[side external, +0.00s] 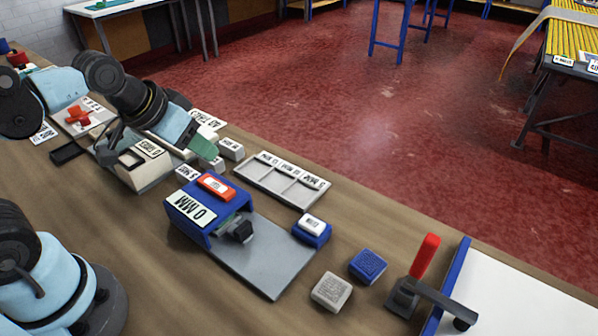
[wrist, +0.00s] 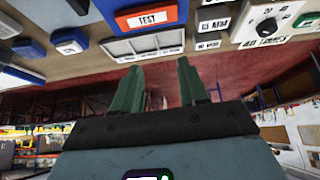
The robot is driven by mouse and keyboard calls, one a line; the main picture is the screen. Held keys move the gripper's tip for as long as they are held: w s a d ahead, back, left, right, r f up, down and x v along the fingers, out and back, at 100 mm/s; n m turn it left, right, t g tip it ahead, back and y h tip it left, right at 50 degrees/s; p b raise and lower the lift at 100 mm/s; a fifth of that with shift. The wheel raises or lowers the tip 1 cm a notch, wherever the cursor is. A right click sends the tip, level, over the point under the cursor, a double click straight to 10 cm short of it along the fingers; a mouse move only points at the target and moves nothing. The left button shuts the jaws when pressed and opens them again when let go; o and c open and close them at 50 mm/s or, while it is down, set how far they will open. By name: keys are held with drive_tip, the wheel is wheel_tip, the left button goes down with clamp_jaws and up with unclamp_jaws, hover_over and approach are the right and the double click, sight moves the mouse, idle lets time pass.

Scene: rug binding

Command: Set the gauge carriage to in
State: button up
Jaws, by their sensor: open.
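The blue gauge (side external: 208,238) carries a white "0 MM" panel and a red-framed label on top; in the wrist view this label (wrist: 150,19) reads TEST. A grey plate (side external: 265,265) extends from it toward the lower right. A dark block (side external: 238,231), which may be the carriage, sits on the plate against the gauge's front; I cannot tell its in or out setting. My gripper (side external: 207,149) is above the bench behind the gauge, apart from it. In the wrist view my gripper (wrist: 157,88) shows two green fingers spread with nothing between them.
A sectioned grey tray (side external: 282,180) lies behind the gauge. A blue block with a white top (side external: 312,229) stands at the plate's right edge. Grey (side external: 331,291) and blue (side external: 367,265) blocks and a red-handled lever (side external: 424,258) are farther right. A cream labelled box (side external: 143,165) is left.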

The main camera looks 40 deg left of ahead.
drive_tip(key=shift+w+r+g, duration=0.9)
drive_tip(key=shift+r+g, duration=0.15)
drive_tip(key=shift+g, duration=0.45)
drive_tip(key=g, duration=0.3)
approach(241, 224)
drive_tip(key=f, duration=0.2)
drive_tip(key=d+f, duration=0.1)
drive_tip(key=f, duration=0.2)
drive_tip(key=d+f, duration=0.1)
drive_tip(key=f, duration=0.1)
drive_tip(key=shift+d+f, duration=0.15)
drive_tip(key=shift+d, duration=0.05)
drive_tip(key=shift+w+a+f, duration=0.1)
drive_tip(key=shift+w+f, duration=0.05)
drive_tip(key=shift+f, duration=0.55)
drive_tip(key=shift+a, duration=1.15)
drive_tip(key=shift+d, duration=1.1)
drive_tip(key=shift+d+r, duration=0.1)
drive_tip(key=shift+r, duration=0.2)
wheel_tip(241, 224, up, 12)
drive_tip(key=w+a+r, duration=0.1)
drive_tip(key=w+a, duration=0.1)
drive_tip(key=a, duration=0.4)
drive_tip(key=w+a+r, duration=0.1)
drive_tip(key=w+a, duration=0.2)
drive_tip(key=a, duration=0.2)
drive_tip(key=shift+a+r, duration=0.3)
drive_tip(key=shift+a, duration=0.05)
